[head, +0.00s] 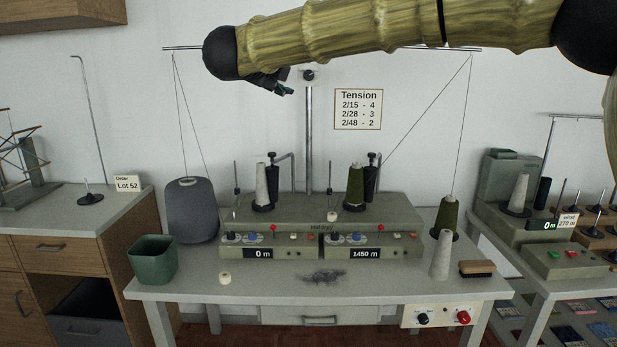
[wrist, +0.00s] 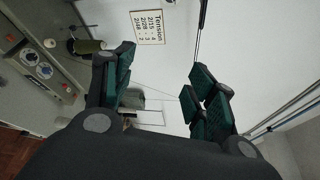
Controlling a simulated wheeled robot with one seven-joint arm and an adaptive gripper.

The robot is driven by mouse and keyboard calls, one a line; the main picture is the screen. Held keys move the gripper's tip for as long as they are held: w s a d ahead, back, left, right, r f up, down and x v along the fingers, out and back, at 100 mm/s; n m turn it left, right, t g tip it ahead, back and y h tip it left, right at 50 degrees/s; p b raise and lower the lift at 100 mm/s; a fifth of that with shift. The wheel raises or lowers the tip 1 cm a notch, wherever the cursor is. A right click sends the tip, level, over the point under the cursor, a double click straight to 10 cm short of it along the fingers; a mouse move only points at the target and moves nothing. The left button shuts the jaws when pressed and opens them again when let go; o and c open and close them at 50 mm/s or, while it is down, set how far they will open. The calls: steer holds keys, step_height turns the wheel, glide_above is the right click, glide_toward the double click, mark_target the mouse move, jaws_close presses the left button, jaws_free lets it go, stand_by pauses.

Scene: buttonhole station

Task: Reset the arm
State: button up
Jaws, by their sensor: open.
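My arm stretches across the top of the head view, from the upper right to the upper left. My gripper (head: 285,90) hangs below the arm's far left end, partly hidden behind it, high above the winding machine (head: 400,212). In the wrist view my gripper (wrist: 160,88) is open, its two green-padded fingers well apart. Nothing is between the fingers. Behind them are the white wall and the Tension sign (wrist: 148,28), which also shows in the head view (head: 358,109).
The table (head: 210,288) holds a green bin (head: 153,260), a large grey cone (head: 191,210), a pale cone (head: 441,255), an olive cone (head: 447,217), a brush (head: 477,268) and dark lint (head: 323,277). A vertical pole (head: 309,140) and thread lines rise near my gripper.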

step_height(320, 180, down, 32)
steer(key=w+d+n+y, duration=0.2)
steer(key=w+n+y, duration=0.1)
steer(key=n, duration=0.6)
steer(key=s+d+f+n+g+y, duration=0.1)
steer(key=s+d+f+n, duration=0.2)
steer(key=f, duration=0.7)
steer(key=s+d+f+n+g+y+p, duration=0.15)
steer(key=s+f, duration=0.35)
steer(key=f, duration=0.5)
steer(key=s+d+f+n+g, duration=0.2)
steer(key=s+f+n, duration=0.15)
steer(key=f, duration=0.75)
steer(key=s+d+f+n+g, duration=0.2)
steer(key=s+d+f, duration=0.2)
steer(key=s+f, duration=0.6)
steer(key=s+d+f+n+g, duration=0.3)
steer(key=s+d+f, duration=0.3)
steer(key=s, duration=0.5)
steer(key=s+d+f+n+g, duration=0.2)
steer(key=s+d+f, duration=0.1)
steer(key=s, duration=1)
steer(key=s+d+f+n+g+p, duration=0.1)
steer(key=s+d+f+g, duration=0.2)
steer(key=s, duration=1.1)
steer(key=d, duration=0.3)
steer(key=shift+d+f+n+g, duration=0.2)
steer(key=shift+f+n+g, duration=0.1)
steer(key=shift+n+g, duration=0.1)
